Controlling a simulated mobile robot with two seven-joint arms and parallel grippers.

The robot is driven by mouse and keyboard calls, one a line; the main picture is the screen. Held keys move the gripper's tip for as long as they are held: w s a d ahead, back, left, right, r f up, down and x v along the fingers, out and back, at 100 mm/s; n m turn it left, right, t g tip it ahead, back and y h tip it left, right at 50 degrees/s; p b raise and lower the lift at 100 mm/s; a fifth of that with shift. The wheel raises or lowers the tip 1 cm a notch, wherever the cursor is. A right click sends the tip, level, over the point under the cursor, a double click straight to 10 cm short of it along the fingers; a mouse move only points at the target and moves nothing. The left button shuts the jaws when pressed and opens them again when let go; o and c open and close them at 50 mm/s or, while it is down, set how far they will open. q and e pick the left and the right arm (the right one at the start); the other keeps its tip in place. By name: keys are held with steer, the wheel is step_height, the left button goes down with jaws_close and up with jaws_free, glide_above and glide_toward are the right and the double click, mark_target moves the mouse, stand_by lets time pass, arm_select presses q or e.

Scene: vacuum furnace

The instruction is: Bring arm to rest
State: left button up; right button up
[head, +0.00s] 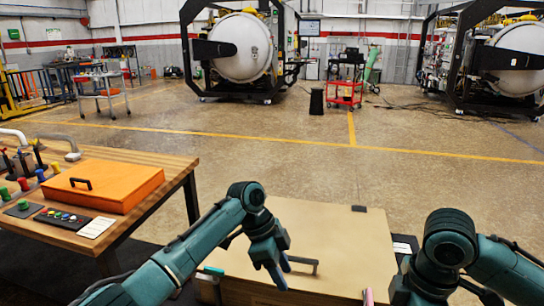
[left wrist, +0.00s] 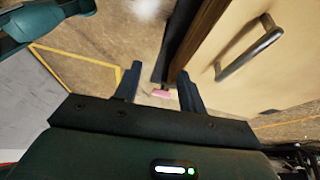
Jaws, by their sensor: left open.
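My left arm reaches in from the lower left of the head view. Its left gripper (head: 277,268) points down over the tan box top, near the dark handle; the head view does not show whether it touches the box. In the left wrist view the two fingers of the left gripper (left wrist: 160,88) stand apart with nothing gripped between them. A small pink thing (left wrist: 161,94) shows beyond the gap, on or near the floor. My right arm (head: 448,245) is bent at the lower right of the head view; its fingers are not visible.
The tan box (head: 345,235) with a dark handle (head: 302,264) stands directly in front. A wooden workbench (head: 150,158) at left carries an orange case (head: 118,190) and control panels. Open floor (head: 270,150) extends behind, toward a red cart (head: 344,92) and round furnaces.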

arm_select(q)
steer(key=s+a+f+n+t+h+p, duration=0.1)
steer(key=s+f+n+t+p, duration=0.2)
steer(key=f, duration=0.4)
steer(key=s+f+n+t+h, duration=0.1)
steer(key=s+f+n+t, duration=0.1)
steer(key=s+f+n, duration=0.4)
arm_select(e)
steer(key=w+a+f+m+t+y, duration=0.2)
steer(key=a+f+m+t+y, duration=0.3)
steer(key=a+f, duration=0.55)
arm_select(q)
steer(key=s+a+r+n+t+y+p, duration=0.2)
steer(key=s+a+n+t, duration=0.5)
steer(key=s+a, duration=0.7)
steer(key=shift+s+a+r+n+y+p, duration=0.25)
steer(key=shift+a+r+n+y+p, duration=0.1)
steer(key=shift+a+n+y+p, duration=0.3)
arm_select(e)
steer(key=s+d+f+m+t+h, duration=0.2)
steer(key=s+d+f+m+t, duration=0.1)
steer(key=s+m, duration=0.4)
steer(key=shift+s+f+t, duration=0.7)
steer(key=shift+s+t, duration=0.25)
steer(key=shift+t, duration=0.15)
steer(key=shift+a, duration=0.1)
